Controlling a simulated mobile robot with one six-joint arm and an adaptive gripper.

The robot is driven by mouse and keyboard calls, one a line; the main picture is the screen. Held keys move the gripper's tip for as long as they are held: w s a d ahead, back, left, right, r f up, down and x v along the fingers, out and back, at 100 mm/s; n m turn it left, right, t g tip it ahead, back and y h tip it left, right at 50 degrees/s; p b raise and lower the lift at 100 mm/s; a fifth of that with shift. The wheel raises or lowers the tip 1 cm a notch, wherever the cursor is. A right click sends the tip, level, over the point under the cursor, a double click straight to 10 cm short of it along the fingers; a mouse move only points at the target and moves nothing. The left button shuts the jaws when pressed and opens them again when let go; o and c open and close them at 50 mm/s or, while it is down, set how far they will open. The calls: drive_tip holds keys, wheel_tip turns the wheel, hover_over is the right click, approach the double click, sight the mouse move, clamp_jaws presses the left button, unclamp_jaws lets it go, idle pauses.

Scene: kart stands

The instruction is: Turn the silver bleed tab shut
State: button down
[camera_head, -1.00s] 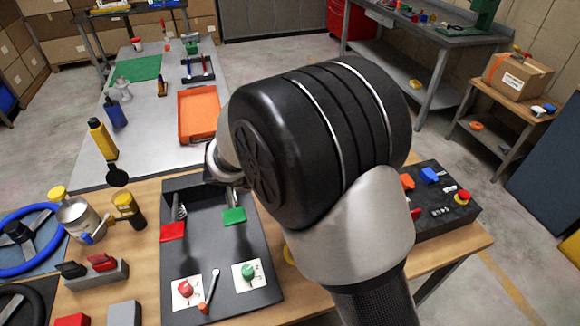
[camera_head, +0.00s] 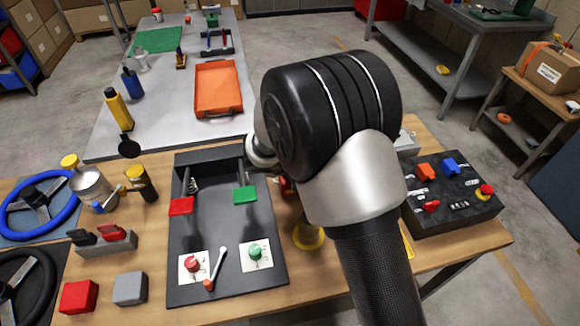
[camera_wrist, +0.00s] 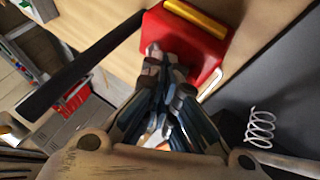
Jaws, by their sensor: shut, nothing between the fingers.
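My gripper (camera_wrist: 165,58) is shut and empty in the wrist view, its fingertips over or against a red block (camera_wrist: 203,42) with a yellow strip; I cannot tell if they touch. A thin pale bent piece (camera_wrist: 211,84) shows beside the red block; I cannot tell whether it is the silver bleed tab. No silver bleed tab can be made out for certain in either view. In the head view my arm hides the gripper, and a little red shows beside the arm, right of the black pedal tray (camera_head: 225,285).
A coil spring (camera_wrist: 260,127) and a black bar (camera_wrist: 80,72) lie close to the gripper. On the bench are a red pedal (camera_head: 181,206), a green pedal (camera_head: 245,195), a silver can (camera_head: 92,188) and a black control box (camera_head: 455,210). An orange tray (camera_head: 218,90) lies beyond.

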drive_tip(key=shift+w+d+m+h+b, duration=0.25)
drive_tip(key=shift+w+m+h+b, duration=0.05)
drive_tip(key=shift+m+b, duration=0.2)
drive_tip(key=shift+w+d+f+m+g+h+b, duration=0.15)
drive_tip(key=shift+m+g+h+b, duration=0.35)
drive_tip(key=shift+m, duration=0.4)
